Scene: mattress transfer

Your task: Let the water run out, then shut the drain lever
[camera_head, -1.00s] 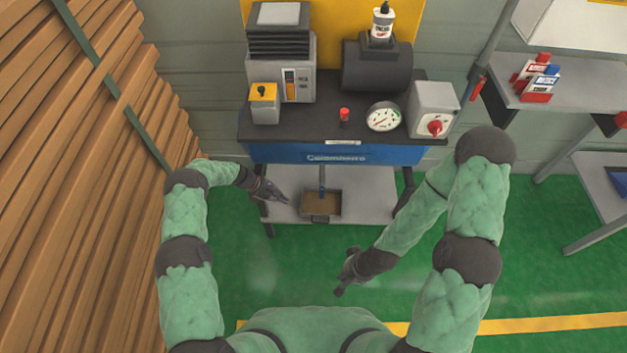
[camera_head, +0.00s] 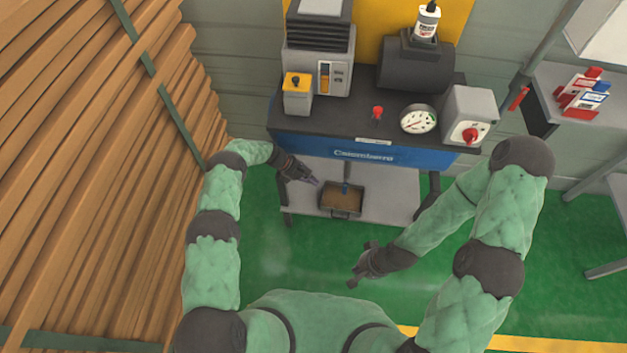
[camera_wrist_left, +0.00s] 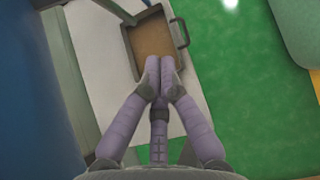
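A brown-bottomed tray (camera_head: 342,198) stands on the lower shelf of the compressor bench. It also shows in the left wrist view (camera_wrist_left: 152,38), with a handle on its right side. My left gripper (camera_head: 316,182) is left of this piece, beside the tray. Its fingers (camera_wrist_left: 159,62) are together in the wrist view, with nothing visible between them. My right gripper (camera_head: 356,280) hangs over the floor, its finger state unclear.
A pressure gauge (camera_head: 418,119), a red knob (camera_head: 377,112) and a grey switch box (camera_head: 475,112) stand on the bench top. Stacked timber (camera_head: 90,170) rises close at the left. A side shelf with red packs (camera_head: 585,92) is right. Green floor in front is clear.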

